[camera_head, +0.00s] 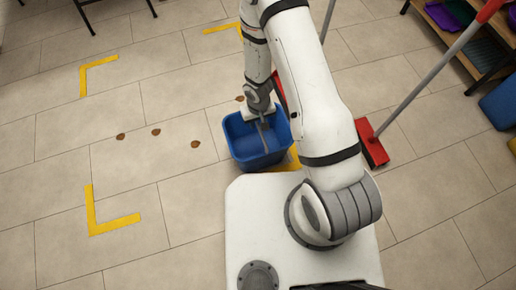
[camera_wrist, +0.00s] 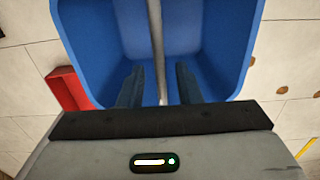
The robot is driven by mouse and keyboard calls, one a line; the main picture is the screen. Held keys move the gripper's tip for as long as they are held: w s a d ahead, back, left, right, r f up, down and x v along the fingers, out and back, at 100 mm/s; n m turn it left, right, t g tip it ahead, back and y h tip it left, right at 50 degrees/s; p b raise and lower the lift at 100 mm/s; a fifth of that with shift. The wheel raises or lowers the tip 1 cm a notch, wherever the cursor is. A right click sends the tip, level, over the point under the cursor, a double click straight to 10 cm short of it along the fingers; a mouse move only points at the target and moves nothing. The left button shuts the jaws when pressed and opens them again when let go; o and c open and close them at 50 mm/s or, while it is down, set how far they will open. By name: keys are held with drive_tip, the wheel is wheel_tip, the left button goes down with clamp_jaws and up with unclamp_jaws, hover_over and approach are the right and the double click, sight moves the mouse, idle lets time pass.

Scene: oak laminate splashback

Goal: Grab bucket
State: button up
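The blue bucket (camera_head: 243,148) stands on the floor just in front of my base and looks empty. My gripper (camera_head: 261,120) points down over the bucket's opening. In the wrist view the bucket (camera_wrist: 215,45) fills the upper middle, and its thin grey handle (camera_wrist: 156,40) runs up between my fingers. The two dark fingers of my gripper (camera_wrist: 158,88) are spread, with a visible gap on each side of the handle. The handle's lower end is hidden behind the gripper body.
A red broom (camera_head: 371,143) with a grey stick stands to the right. Several brown spots (camera_head: 156,132) lie on the tiles to the left, inside yellow corner marks (camera_head: 110,222). A shelf (camera_head: 465,45) and a blue box (camera_head: 500,103) are at the right. The left floor is mostly free.

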wheel_tip(320, 180, down, 3)
drive_tip(key=shift+r+b, duration=0.15)
drive_tip(key=shift+b, duration=0.75)
drive_tip(key=shift+r, duration=0.1)
drive_tip(key=shift+c, duration=0.3)
clamp_jaws()
